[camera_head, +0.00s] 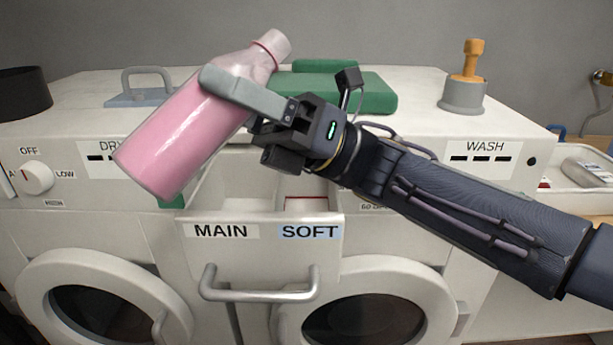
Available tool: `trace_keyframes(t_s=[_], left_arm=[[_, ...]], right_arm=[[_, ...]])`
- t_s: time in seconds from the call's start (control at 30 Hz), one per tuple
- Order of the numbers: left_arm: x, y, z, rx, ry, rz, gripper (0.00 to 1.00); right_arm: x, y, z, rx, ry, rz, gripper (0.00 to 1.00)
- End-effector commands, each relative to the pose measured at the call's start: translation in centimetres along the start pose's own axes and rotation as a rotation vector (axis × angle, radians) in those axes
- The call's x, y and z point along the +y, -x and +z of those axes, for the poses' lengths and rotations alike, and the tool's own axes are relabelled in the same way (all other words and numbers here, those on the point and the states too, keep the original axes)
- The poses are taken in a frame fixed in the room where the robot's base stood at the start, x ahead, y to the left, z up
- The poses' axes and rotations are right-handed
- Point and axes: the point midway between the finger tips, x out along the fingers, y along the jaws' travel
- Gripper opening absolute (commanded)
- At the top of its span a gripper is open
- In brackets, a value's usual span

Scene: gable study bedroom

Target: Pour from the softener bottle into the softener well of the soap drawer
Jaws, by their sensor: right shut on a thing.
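The pink softener bottle (184,138) is held tilted above the machines, its pale neck (271,44) pointing up and to the right. My right gripper (236,97) is shut around the bottle's upper body. The soap drawer (262,229) is pulled open below, with a MAIN label on the left and a SOFT label (311,232) on the right of its front. The softener well (306,204) shows partly under my gripper, with a red line at its back. The bottle's mouth is above and behind the drawer. My left gripper is not in view.
A grey holder with an orange handle (469,66) stands at right, a grey handled plate (147,92) at left, and a dark round container (22,93) at far left. The drawer handle (260,292) juts forward.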

Motion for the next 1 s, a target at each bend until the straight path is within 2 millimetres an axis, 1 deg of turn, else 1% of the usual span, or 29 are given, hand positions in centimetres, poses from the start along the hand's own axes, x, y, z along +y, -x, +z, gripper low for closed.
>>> trace_keyframes(t_s=[1.0], left_arm=[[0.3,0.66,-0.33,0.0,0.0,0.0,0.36]], right_arm=[[0.5,-0.66,0.74,-0.05,-0.022,0.011,0.24]])
